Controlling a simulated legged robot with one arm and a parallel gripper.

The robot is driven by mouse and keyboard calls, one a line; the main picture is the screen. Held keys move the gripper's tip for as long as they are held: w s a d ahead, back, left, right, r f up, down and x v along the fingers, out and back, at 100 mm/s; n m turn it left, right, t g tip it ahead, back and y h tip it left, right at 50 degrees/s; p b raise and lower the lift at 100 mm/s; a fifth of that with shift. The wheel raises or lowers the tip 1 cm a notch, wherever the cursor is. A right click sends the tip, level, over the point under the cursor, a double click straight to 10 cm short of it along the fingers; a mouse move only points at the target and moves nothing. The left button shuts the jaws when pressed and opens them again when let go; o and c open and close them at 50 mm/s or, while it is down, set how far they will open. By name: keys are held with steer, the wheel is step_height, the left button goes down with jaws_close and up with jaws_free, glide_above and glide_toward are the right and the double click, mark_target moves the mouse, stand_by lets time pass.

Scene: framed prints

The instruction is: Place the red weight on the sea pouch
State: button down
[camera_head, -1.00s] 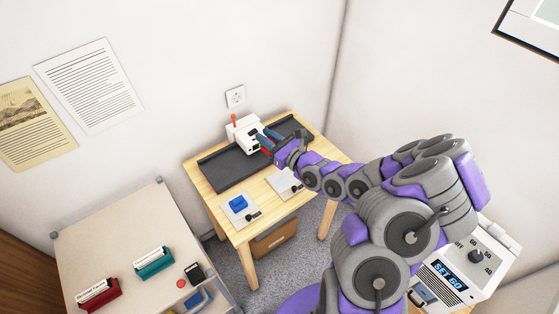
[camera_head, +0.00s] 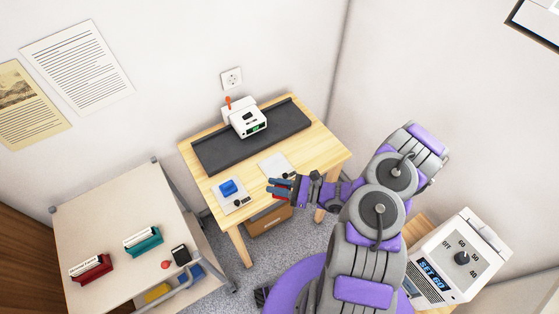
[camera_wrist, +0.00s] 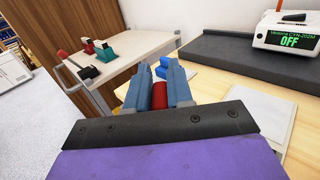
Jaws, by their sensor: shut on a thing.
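My gripper (camera_head: 280,187) is shut on the red weight, beyond the front edge of the wooden table. In the wrist view the red weight (camera_wrist: 159,95) sits between the blue fingers of my gripper (camera_wrist: 158,88). One flat pale pouch (camera_head: 230,203) lies at the table's front left with a blue weight (camera_head: 229,187) on it. A second flat pale pouch (camera_head: 275,165) lies to its right with nothing red or blue on it. I cannot read which one is the sea pouch. The blue weight also shows beyond my fingers in the wrist view (camera_wrist: 167,68).
A white device (camera_head: 247,118) with an orange lever stands on a dark grey mat (camera_head: 210,153) at the table's back. A pale cart (camera_head: 95,225) with card holders stands at left. A white box with a dial (camera_head: 458,258) is at right. Bare wood shows at the table's right.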

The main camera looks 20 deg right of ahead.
steer(key=shift+w+d+f, duration=0.1)
steer(key=shift+w+f, duration=0.05)
steer(key=shift+w, duration=0.15)
steer(key=w+b, duration=0.1)
steer(key=w, duration=0.3)
steer(key=w+d+f+b, duration=0.1)
steer(key=w, duration=0.8)
steer(key=shift+w+d+f+b, duration=0.15)
steer(key=shift+w+f+b, duration=0.05)
steer(key=shift+w+b, duration=0.2)
steer(key=shift+w+d, duration=0.25)
steer(key=shift+w, duration=0.15)
steer(key=shift+w+f, duration=0.2)
steer(key=shift+a+f+b, duration=0.15)
steer(key=shift+f+b, duration=0.2)
steer(key=shift+f, duration=0.45)
steer(key=shift+a+f+b, duration=0.15)
steer(key=shift+f+b, duration=0.15)
steer(key=shift+f, duration=0.45)
steer(key=shift+r, duration=0.1)
steer(key=shift+d, duration=0.1)
steer(key=shift+s+f, duration=0.1)
steer(key=shift+f, duration=0.5)
